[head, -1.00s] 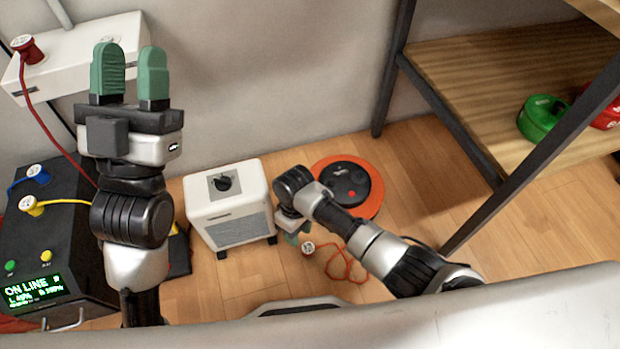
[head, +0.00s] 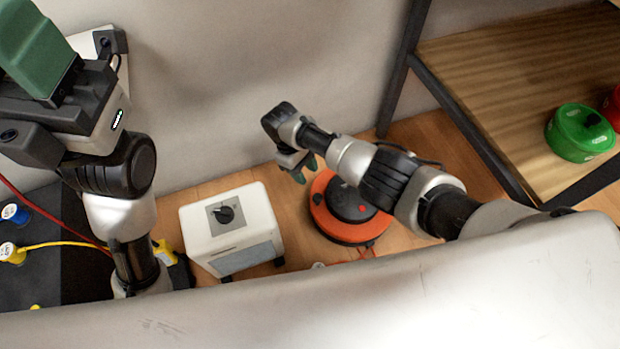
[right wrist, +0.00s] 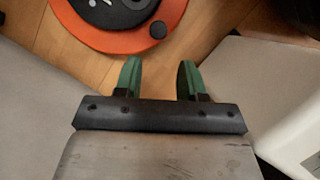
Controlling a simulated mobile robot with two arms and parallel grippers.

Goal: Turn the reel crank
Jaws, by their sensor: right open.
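The reel (head: 335,231) lies flat on the floor, with an orange rim and a black hub carrying a red dot. In the right wrist view the reel (right wrist: 112,45) is cut off at the top, and a round dark knob (right wrist: 158,29), apparently the crank's, sits near its rim. My right gripper (head: 305,168) is open and empty, above and just left of the reel. In the right wrist view its fingers (right wrist: 159,65) stand apart, with the knob beyond them, not touching. My left gripper (head: 38,55) is cut off at the top left; only one green finger shows clearly.
A white box with a dial (head: 240,230) stands left of the reel. A wooden shelf (head: 490,75) with a dark frame and a green reel (head: 580,132) is at the right. A black unit (head: 75,262) with cables is at the left. Floor shows between reel and shelf.

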